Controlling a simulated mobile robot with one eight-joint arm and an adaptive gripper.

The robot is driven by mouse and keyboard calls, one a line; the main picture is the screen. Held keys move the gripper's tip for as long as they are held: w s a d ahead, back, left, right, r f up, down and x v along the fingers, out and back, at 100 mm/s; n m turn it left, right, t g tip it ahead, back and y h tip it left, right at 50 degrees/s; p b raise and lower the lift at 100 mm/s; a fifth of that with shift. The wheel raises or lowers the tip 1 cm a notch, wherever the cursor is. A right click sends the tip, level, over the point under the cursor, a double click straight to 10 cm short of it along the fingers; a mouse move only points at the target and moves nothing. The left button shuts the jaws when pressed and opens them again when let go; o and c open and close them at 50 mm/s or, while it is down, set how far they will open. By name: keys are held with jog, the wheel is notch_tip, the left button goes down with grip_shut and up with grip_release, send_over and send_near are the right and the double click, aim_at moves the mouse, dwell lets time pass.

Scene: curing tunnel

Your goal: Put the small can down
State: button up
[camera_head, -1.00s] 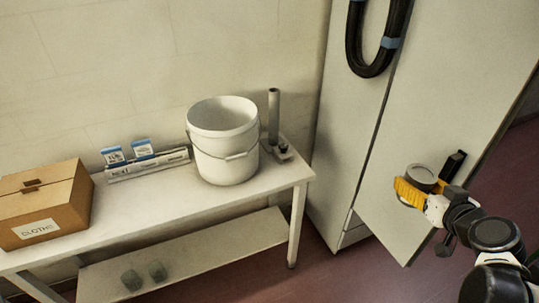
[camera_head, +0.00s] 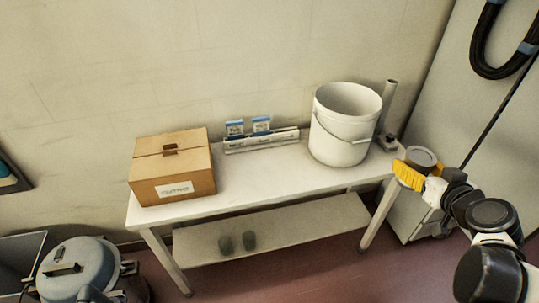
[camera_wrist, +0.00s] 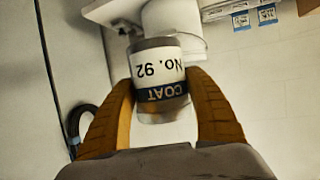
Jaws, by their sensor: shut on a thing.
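The small can (camera_wrist: 160,75) is grey with a white and dark label reading "COAT No. 92". In the wrist view it sits between the two yellow fingers of my gripper (camera_wrist: 165,100), which is shut on it. In the head view my gripper (camera_head: 420,172) is at the right, and the can (camera_head: 421,157) shows as a round grey top at its fingers. The gripper appears in front of the right end of the white table (camera_head: 285,180). The can is held up; nothing visible supports it from below.
On the table stand a cardboard box (camera_head: 172,170), a rack with blue-topped cards (camera_head: 262,141), a white bucket (camera_head: 343,125) and an upright grey tube (camera_head: 388,105). Bare tabletop lies before the rack. Two grey cups (camera_head: 238,243) are on the lower shelf. A grey cabinet (camera_head: 450,95) stands right.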

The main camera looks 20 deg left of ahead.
jog(key=shift+w+a+f, duration=0.1)
jog(key=shift+w+a, duration=0.55)
jog(key=shift+a, duration=0.35)
jog(key=w+a+f+n+g+y+b, duration=0.1)
jog(key=w+a+f+n+y+b, duration=0.3)
jog(key=w+a, duration=0.8)
jog(key=w+a+f+g, duration=0.1)
jog(key=w+a+f, duration=0.15)
jog(key=a, duration=0.45)
jog(key=w+a+f+n+y, duration=0.1)
jog(key=w+a+f, duration=0.1)
jog(key=a+f, duration=0.35)
jog(key=w+a+f+g, duration=0.1)
jog(key=w+a+f, duration=0.1)
jog(key=a, duration=0.6)
jog(key=s+a+f+b, duration=0.1)
jog(key=s+a+f, duration=0.1)
jog(key=s, duration=0.1)
jog(key=s+a+f+b, duration=0.2)
jog(key=s, duration=0.1)
jog(key=s+a+f+b, duration=0.2)
jog(key=s, duration=0.1)
jog(key=shift+f, duration=0.2)
jog(key=shift+s+a+f+b, duration=0.2)
jog(key=shift+s+f+b, duration=0.05)
jog(key=shift+s+b, duration=0.1)
notch_tip(320, 180, down, 4)
jog(key=shift+w+b, duration=0.1)
jog(key=shift+b, duration=0.95)
jog(key=shift+r, duration=0.2)
